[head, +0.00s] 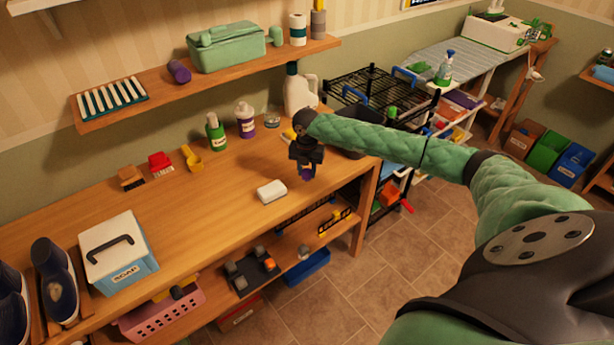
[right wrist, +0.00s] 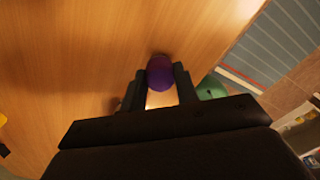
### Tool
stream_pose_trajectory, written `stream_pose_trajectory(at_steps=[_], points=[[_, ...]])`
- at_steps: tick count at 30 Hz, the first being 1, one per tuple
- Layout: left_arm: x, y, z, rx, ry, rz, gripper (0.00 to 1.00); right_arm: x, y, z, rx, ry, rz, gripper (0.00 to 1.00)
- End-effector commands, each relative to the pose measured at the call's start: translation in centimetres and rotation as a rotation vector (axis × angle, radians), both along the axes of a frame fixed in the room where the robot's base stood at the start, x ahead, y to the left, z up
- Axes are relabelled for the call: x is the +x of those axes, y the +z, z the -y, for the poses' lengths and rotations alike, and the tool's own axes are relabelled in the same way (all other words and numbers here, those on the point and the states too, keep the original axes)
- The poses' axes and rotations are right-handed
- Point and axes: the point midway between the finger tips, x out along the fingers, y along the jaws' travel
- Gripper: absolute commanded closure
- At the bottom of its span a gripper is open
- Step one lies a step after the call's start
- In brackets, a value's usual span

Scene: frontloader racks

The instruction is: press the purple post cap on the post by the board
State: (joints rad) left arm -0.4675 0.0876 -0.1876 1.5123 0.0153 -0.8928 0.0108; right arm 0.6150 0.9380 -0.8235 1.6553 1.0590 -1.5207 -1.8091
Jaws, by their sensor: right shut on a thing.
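My right gripper (head: 307,170) is shut on the purple post cap (right wrist: 160,72), which sits between its two fingertips in the right wrist view. In the head view the cap (head: 308,174) is a small purple patch under the dark fingers, over the right end of the wooden workbench. I cannot tell how high it is above the bench. I cannot make out the post for certain. A dark board (head: 252,272) with grey and orange knobs lies on the lower shelf. My left gripper is not in view.
A white block (head: 271,191) lies on the workbench (head: 200,222) left of my right gripper. Green (head: 214,132) and purple-labelled (head: 245,120) bottles and a white jug (head: 298,90) stand behind. A soap box (head: 120,262) stands at left. The middle of the bench is mostly clear.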

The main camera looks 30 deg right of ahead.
Motion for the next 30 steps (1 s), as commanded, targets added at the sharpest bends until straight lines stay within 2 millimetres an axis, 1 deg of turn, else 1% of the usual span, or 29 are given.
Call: stream_pose_trajectory(at_steps=[1, 30], points=[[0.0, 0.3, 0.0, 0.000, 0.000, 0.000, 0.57, 0.0, 0.4, 0.0, 0.000, 0.000, 0.000, 1.00], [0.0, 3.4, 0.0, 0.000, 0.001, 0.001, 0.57, 0.0, 4.3, 0.0, 0.000, 0.000, 0.000, 1.00]])
